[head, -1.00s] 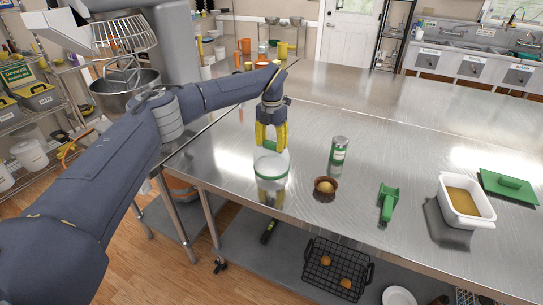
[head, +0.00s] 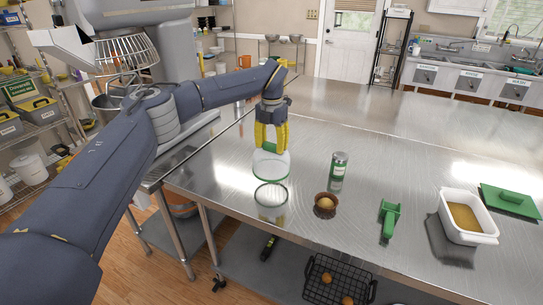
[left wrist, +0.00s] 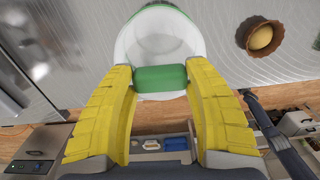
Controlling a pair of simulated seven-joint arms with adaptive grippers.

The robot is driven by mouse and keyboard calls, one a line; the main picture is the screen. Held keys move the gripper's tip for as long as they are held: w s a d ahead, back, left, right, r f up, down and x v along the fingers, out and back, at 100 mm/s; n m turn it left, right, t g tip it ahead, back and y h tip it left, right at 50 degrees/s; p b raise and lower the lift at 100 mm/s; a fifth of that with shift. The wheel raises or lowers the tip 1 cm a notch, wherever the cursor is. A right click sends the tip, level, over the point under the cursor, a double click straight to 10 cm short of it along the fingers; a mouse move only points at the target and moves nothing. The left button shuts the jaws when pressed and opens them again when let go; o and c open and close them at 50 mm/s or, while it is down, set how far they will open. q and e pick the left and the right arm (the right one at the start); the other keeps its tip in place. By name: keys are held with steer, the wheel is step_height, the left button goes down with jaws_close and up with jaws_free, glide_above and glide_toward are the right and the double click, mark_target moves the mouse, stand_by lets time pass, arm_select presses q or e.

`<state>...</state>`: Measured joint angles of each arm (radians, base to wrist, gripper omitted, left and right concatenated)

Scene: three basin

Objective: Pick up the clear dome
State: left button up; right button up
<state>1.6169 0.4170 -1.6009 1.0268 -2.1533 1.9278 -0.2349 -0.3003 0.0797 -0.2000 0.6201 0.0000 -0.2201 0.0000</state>
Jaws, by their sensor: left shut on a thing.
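The clear dome (head: 269,166) is a see-through cover with a green rim and a green handle. My left gripper (head: 272,148) has yellow fingers and is shut on the handle from above. The dome hangs a little above the steel table, and its ring-shaped reflection shows below it. In the left wrist view, the green handle (left wrist: 160,78) sits between the two yellow fingers, with the round dome (left wrist: 158,35) beyond it. My right gripper is not in view.
The steel table (head: 300,225) also holds a green-and-silver can (head: 339,165), a brown bowl (head: 326,203) with a yellowish ball, a green scoop (head: 390,218), a white tub (head: 466,215) and a green lid (head: 509,200). The table's front edge is close to the dome. The table behind is clear.

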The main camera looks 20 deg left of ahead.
arm_select(q)
step_height(320, 180, up, 14)
stand_by(0.4)
steer(key=o, duration=1)
steer(key=shift+c, duration=0.2)
steer(key=c, duration=0.6)
